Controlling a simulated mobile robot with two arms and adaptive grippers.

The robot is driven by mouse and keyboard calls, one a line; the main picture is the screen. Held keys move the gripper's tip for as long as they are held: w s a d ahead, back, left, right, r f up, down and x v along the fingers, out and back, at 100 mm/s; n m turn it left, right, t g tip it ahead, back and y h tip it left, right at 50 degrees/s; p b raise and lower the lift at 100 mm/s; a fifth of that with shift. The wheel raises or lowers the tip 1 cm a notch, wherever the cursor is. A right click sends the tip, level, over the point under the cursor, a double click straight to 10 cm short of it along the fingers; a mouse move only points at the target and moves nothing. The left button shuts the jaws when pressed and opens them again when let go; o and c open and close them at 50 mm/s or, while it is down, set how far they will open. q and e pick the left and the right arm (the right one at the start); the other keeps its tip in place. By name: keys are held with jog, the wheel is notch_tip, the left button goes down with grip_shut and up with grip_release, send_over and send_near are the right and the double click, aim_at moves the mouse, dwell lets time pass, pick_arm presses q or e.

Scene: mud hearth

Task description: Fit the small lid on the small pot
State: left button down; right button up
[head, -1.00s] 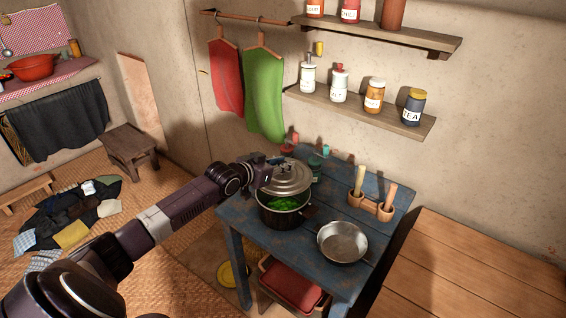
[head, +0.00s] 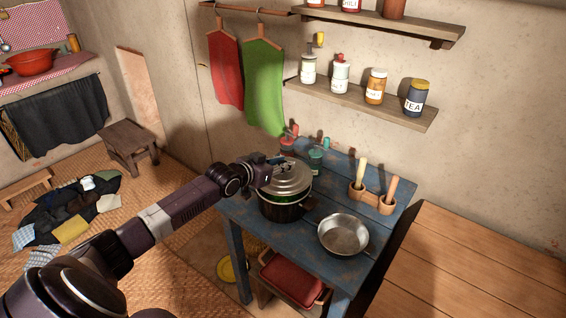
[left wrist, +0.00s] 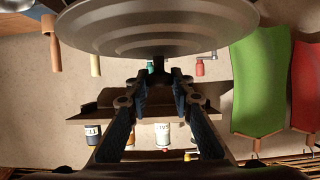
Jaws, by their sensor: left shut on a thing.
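The small lid (head: 290,180) is a round, stepped, grey metal disc. The small pot (head: 284,212) is dark, stands on the blue table and holds something green. The lid hangs just above the pot's rim; a thin strip of green shows between them at the front, so they look slightly apart there. In the left wrist view the lid (left wrist: 155,30) fills the top, beyond my left fingers (left wrist: 158,80), and hides the pot. My right gripper is not in view.
An empty metal pan (head: 343,235) sits on the blue table (head: 310,246) to the right of the pot. A wooden table (head: 470,270) is at the right.

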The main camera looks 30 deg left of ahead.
pick_arm(q)
jog(key=shift+f+b, duration=0.95)
jog(key=shift+f, duration=0.65)
jog(key=c, duration=1.6)
grip_release()
jog(key=d+v, duration=0.1)
jog(key=v, duration=1.1)
jog(key=r+p, duration=0.2)
jog(key=p, duration=0.1)
jog(key=r+p, duration=0.6)
jog(key=shift+a+r, duration=0.1)
jog(key=shift+a, duration=0.3)
